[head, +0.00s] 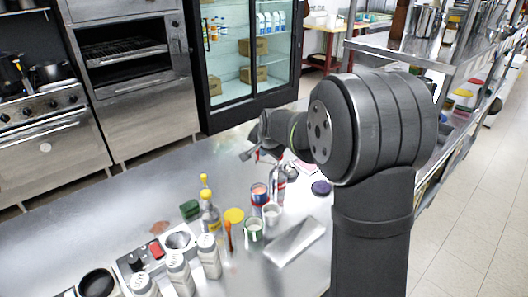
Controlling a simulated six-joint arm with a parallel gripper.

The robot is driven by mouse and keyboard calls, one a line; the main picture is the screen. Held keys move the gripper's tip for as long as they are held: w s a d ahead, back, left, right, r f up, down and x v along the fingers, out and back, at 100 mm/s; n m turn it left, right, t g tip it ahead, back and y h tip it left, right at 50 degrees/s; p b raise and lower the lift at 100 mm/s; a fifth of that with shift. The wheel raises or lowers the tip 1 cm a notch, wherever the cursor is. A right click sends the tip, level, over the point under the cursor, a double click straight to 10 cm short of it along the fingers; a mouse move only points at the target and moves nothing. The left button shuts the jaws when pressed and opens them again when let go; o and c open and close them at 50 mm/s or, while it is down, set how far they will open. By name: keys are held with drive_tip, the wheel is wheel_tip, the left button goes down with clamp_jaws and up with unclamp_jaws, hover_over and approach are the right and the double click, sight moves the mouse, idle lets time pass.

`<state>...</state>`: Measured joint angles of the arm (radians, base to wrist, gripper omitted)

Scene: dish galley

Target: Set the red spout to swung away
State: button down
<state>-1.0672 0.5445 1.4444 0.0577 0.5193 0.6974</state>
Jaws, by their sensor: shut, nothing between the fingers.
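My gripper (249,155) is above the steel counter near its back edge, shut and empty. A small thin red piece (258,155) shows right beside and below my gripper; it may be the red spout. I cannot tell whether my gripper touches it. A bottle (278,184) with a red and white label stands just below, close to my arm. The red piece is small and partly hidden by my wrist, so its direction cannot be told.
A red and blue can (259,193), a yellow-topped bottle (209,215), several white-topped shakers (209,256) and a metal tray (296,240) crowd the counter's front. A dark purple lid (321,188) lies at right. The counter's left part (90,210) is clear.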

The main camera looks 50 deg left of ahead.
drive_tip(key=shift+s, duration=0.25)
drive_tip(key=s+d+r, duration=0.3)
drive_tip(key=d+r, duration=0.5)
drive_tip(key=d, duration=0.2)
drive_tip(key=s+f+n+t+y, duration=0.15)
drive_tip(key=s+n, duration=0.25)
drive_tip(key=n, duration=0.5)
drive_tip(key=a+r+x, duration=0.1)
drive_tip(key=x, duration=1.1)
drive_tip(key=shift+w+a+r+y, duration=0.2)
drive_tip(key=shift+w+a+y, duration=0.15)
drive_tip(key=shift+w+a, duration=0.1)
